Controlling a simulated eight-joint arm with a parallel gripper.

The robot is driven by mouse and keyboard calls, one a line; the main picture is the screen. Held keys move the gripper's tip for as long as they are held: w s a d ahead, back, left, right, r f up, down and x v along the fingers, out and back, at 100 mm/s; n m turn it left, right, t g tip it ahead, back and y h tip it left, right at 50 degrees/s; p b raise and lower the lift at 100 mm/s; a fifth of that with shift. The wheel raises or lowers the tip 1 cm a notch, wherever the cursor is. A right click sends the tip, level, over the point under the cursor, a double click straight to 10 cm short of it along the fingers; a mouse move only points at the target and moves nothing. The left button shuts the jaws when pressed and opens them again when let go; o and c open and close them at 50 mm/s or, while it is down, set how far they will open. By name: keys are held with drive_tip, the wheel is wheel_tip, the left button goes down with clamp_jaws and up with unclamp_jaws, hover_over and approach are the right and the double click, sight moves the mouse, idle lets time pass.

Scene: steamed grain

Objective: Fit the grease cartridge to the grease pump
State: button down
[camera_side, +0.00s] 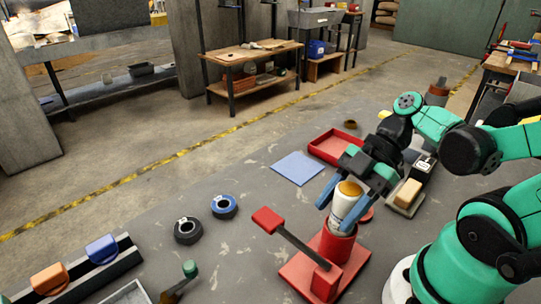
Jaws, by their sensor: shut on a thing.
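The grease pump (325,282) is red, with a flat base, an upright cylinder and a lever ending in a red block handle at its left. The grease cartridge (343,207) is a white can with a brown-orange top. It stands tilted slightly over the pump's cylinder (337,244), and its lower end is at the cylinder's mouth. I cannot tell how far inside the lower end is. My gripper (346,204) reaches in from the upper right, its blue fingers on either side of the cartridge, shut on it.
A red tray (335,136) and a blue sheet (297,168) lie behind the pump. Two tape-like rolls, black (187,231) and blue (224,206), lie to the left. A tan block (408,193) is close to my arm at the right. The surface left of the pump is mostly clear.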

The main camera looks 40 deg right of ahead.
drive_tip(key=shift+f, duration=1)
idle(0.6)
drive_tip(key=shift+c, duration=0.9)
unclamp_jaws()
drive_tip(key=v, duration=0.5)
drive_tip(key=shift+s+d+r, duration=0.1)
drive_tip(key=shift+d+r, duration=0.05)
drive_tip(key=shift+r, duration=0.1)
